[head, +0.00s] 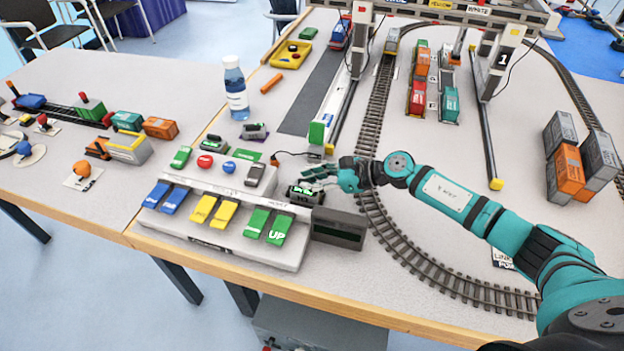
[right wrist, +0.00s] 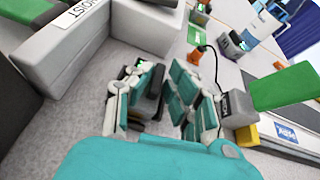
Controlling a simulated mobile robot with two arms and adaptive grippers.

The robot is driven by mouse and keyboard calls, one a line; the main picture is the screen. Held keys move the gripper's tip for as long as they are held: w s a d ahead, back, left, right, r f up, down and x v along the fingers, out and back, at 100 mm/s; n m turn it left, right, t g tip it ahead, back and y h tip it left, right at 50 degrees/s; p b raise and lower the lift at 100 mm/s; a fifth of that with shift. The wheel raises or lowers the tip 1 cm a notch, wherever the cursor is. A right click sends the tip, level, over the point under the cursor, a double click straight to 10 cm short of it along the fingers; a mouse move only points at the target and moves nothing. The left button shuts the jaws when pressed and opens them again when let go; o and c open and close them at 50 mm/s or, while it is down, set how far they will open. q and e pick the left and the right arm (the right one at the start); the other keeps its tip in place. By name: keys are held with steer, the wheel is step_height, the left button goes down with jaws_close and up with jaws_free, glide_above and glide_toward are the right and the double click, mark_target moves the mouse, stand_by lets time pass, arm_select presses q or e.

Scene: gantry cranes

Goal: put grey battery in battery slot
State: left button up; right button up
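A dark grey battery-like block with green lit marks (head: 306,193) sits at the right end of the control console; I cannot tell whether it is the battery or the slot. My right gripper (head: 318,176) is just above and beside it. In the right wrist view my right gripper (right wrist: 167,108) has its teal fingers apart, with bare table visible between them. The dark block is partly hidden behind the left finger. A similar grey block with a green mark (head: 254,131) stands behind the console, and a darker one (head: 213,142) is left of it. My left gripper is out of view.
The console (head: 225,235) with blue, yellow and green keys fills the front. A dark display box (head: 338,232) stands at its right end. Rail track (head: 372,130) curves right of my gripper. A gantry leg (head: 322,132) and a water bottle (head: 236,92) stand behind.

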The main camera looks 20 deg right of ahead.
steer(key=o, duration=0.4)
steer(key=shift+r+p, duration=0.3)
steer(key=shift+p, duration=0.05)
steer(key=b+v, duration=0.1)
steer(key=v, duration=0.2)
steer(key=b+v, duration=0.1)
steer(key=v, duration=0.6)
steer(key=shift+s+d+f+b, duration=0.15)
steer(key=shift+s+d+b, duration=0.1)
steer(key=shift+d+b, duration=0.15)
steer(key=shift+s+d+r, duration=0.25)
steer(key=shift+d+r, duration=0.15)
steer(key=shift+d, duration=0.05)
